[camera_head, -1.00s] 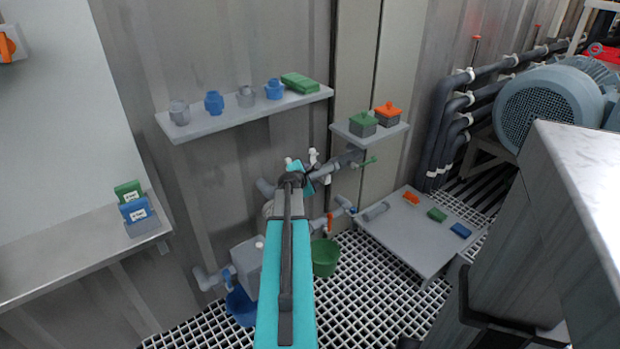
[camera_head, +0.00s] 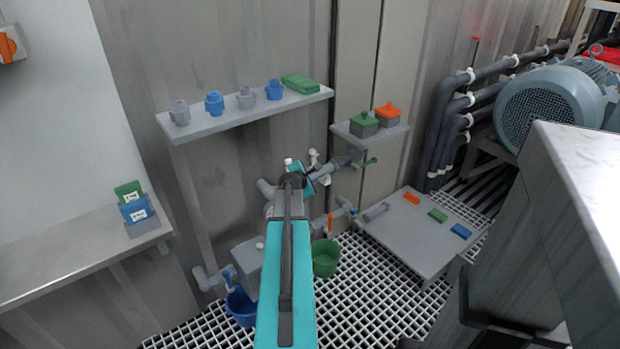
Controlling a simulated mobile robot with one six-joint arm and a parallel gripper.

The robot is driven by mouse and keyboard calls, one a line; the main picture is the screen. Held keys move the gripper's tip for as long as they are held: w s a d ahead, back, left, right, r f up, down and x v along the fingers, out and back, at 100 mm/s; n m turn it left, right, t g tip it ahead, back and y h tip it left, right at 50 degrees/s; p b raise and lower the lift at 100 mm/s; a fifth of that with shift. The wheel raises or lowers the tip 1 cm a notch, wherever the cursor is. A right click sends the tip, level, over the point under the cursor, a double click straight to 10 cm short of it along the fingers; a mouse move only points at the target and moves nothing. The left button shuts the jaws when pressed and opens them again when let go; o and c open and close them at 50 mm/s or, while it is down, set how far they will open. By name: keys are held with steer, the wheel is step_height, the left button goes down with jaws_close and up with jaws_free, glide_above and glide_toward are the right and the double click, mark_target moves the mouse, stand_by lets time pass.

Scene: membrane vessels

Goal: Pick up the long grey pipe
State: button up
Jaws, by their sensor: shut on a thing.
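The end of my teal arm reaches toward the wall, and my gripper (camera_head: 305,177) is at its tip in the middle of the view. It is shut, and its fingertips are mostly hidden behind my wrist. Grey pipe shows on both sides of it: a light piece (camera_head: 265,187) to the left and a darker length (camera_head: 345,160) to the right, by a green handle. I take this as the long grey pipe in the grip, but the contact is hidden. I cannot tell whether the two pieces are one pipe. A shorter grey pipe (camera_head: 376,212) lies on the low table.
A low grey table (camera_head: 405,245) bears orange, green and blue blocks. A green bucket (camera_head: 325,258) and a blue bucket (camera_head: 240,307) stand below. Lower wall pipework (camera_head: 207,280) runs behind my arm. A wall shelf (camera_head: 205,128) and a smaller shelf (camera_head: 345,132) hang above.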

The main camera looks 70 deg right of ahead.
steer(key=shift+r, duration=0.1)
steer(key=shift+r, duration=0.45)
step_height(320, 180, up, 3)
steer(key=shift+s+a+f+p, duration=0.1)
steer(key=shift+a+p, duration=0.05)
steer(key=shift+p, duration=0.5)
steer(key=s+a+p, duration=0.8)
steer(key=s+a, duration=0.1)
steer(key=s, duration=0.5)
steer(key=shift+s+a+p, duration=0.15)
steer(key=shift+s+p, duration=0.15)
steer(key=shift+s, duration=0.05)
steer(key=shift+s+a+f, duration=0.1)
steer(key=shift+f, duration=0.1)
steer(key=shift+s, duration=0.1)
